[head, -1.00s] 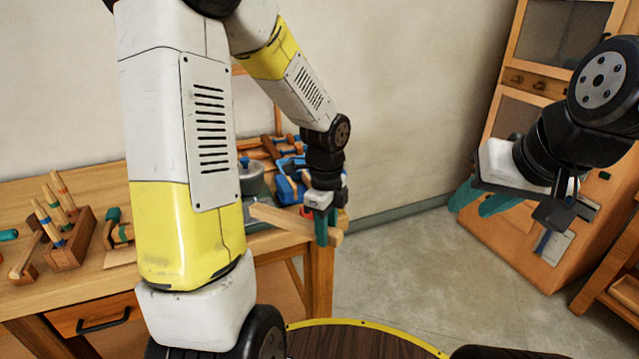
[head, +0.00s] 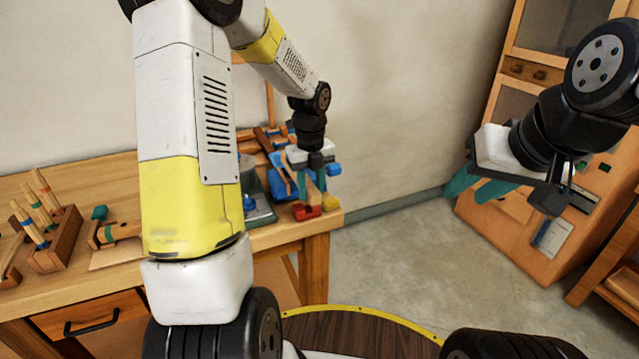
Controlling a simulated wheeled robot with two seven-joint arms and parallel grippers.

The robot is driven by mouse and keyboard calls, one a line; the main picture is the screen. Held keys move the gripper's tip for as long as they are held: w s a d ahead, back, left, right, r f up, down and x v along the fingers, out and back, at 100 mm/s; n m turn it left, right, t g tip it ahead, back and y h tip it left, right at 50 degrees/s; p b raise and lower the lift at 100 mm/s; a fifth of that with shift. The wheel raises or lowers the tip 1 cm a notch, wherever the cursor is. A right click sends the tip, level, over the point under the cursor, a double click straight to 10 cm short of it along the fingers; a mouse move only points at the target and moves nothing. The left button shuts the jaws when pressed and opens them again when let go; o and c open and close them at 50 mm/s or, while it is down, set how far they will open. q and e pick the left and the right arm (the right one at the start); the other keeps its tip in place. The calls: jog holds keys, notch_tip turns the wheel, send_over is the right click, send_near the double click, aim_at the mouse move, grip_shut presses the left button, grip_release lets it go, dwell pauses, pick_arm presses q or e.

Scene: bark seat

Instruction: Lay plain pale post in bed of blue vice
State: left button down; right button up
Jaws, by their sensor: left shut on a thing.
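The pale post (head: 312,191) is in my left gripper (head: 311,183), between its teal fingers, over the right end of the bench. It now shows end-on and short, with its far part hidden behind the gripper. The blue vice (head: 281,181) is just left of the gripper, partly covered by it. I cannot tell whether the post touches the vice. My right gripper (head: 479,186) is open and empty, far to the right in the air, with its teal fingers apart.
The wooden bench (head: 110,180) holds a pegged rack (head: 55,238) at left. A red block (head: 306,212), a yellow piece (head: 330,202) and a blue piece (head: 333,169) are close to the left gripper. A cabinet (head: 570,215) stands at right. Floor between is clear.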

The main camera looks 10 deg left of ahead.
pick_arm(q)
jog(key=shift+w+a+f, duration=0.1)
jog(key=shift+w+a, duration=0.15)
jog(key=shift+w, duration=0.25)
jog(key=shift+w+a, duration=0.2)
jog(key=shift+w, duration=0.3)
jog(key=shift+w+f, duration=0.15)
jog(key=shift+f, duration=1.6)
jog(key=shift+f, duration=0.1)
jog(key=shift+f, duration=0.5)
jog(key=c, duration=1)
grip_release()
jog(key=shift+r, duration=0.1)
